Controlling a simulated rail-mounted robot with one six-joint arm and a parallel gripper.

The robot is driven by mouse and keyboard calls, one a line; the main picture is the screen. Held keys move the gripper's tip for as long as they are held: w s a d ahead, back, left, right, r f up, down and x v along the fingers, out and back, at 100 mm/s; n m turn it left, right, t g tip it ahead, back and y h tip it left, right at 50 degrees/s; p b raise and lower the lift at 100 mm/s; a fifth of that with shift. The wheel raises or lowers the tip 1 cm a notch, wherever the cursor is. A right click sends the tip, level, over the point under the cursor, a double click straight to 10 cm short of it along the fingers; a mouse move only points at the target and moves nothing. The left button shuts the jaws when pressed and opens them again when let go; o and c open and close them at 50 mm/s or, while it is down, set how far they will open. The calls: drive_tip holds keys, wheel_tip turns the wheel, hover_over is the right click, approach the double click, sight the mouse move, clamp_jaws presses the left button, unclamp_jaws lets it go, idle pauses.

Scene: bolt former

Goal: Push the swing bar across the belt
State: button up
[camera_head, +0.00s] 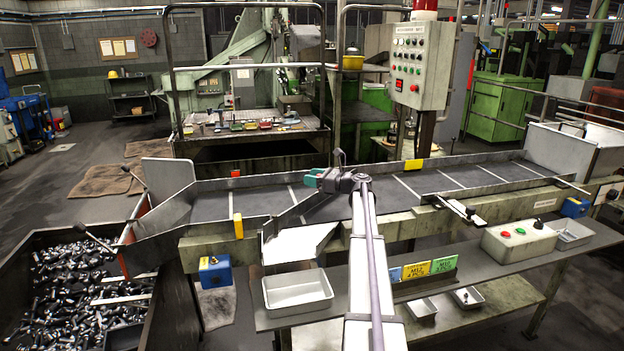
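The belt (235,204) runs left to right in a metal trough with pale cross lines. A slim grey bar (301,209), which looks like the swing bar, lies slantwise over the belt, from the near edge above the white side chute (297,244) up toward my gripper. My gripper (325,180) is over the middle of the belt, at the end of my arm, which reaches up from the bottom. A dark green piece shows at its left end. The gripper partly hides the bar's far end; I cannot tell whether they touch or whether the fingers are open.
A bin of bolts (75,290) stands at the left under the belt's end chute. A grey tray (297,291) sits below the side chute. A button box (518,240) and yellow and green cards (443,265) stand on the front shelf. A control panel (420,63) rises behind.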

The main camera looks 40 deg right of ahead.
drive_tip(key=v, duration=1)
drive_tip(key=shift+s, duration=0.35)
drive_tip(key=shift+d, duration=0.1)
wheel_tip(320, 180, up, 8)
drive_tip(key=p, duration=0.8)
